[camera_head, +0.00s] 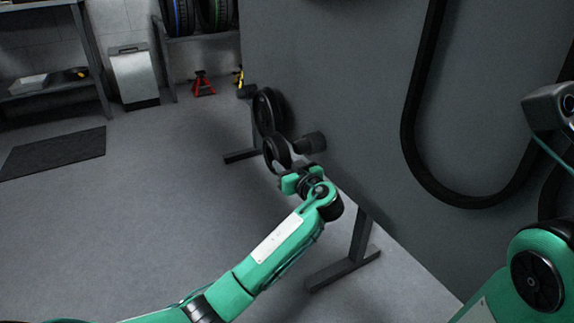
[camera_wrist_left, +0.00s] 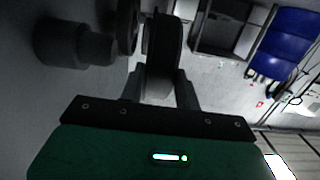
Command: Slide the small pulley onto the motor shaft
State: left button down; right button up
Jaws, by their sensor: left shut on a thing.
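The small pulley (camera_head: 276,153), a dark wheel, is in the jaws of my left gripper (camera_head: 283,172), apart from the floor and close to the grey panel. In the left wrist view the pulley (camera_wrist_left: 166,45) stands on edge between the two fingers (camera_wrist_left: 162,85). A dark stepped stub (camera_head: 311,143), which may be the motor with its shaft, sticks out from the panel just right of the pulley. The stub (camera_wrist_left: 75,45) also shows left of the pulley in the wrist view, and the pulley looks clear of it.
A larger dark wheel (camera_head: 268,112) is on the panel (camera_head: 350,90) beyond the small pulley. A black belt (camera_head: 412,130) hangs in a loop at right. The panel's foot (camera_head: 342,268) stands on the floor. The open floor at left is free apart from a dark mat (camera_head: 52,152).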

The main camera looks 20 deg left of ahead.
pick_arm(q)
jog(key=shift+s+a+r+p, duration=0.1)
jog(key=shift+s+a+p, duration=0.45)
jog(key=shift+s+a, duration=0.55)
jog(key=shift+s+a+p, duration=0.5)
jog(key=shift+s+a, duration=0.25)
jog(key=shift+s, duration=0.5)
jog(key=s+a+p, duration=0.3)
jog(key=s+a, duration=0.5)
jog(key=s, duration=0.3)
jog(key=shift+a, duration=0.3)
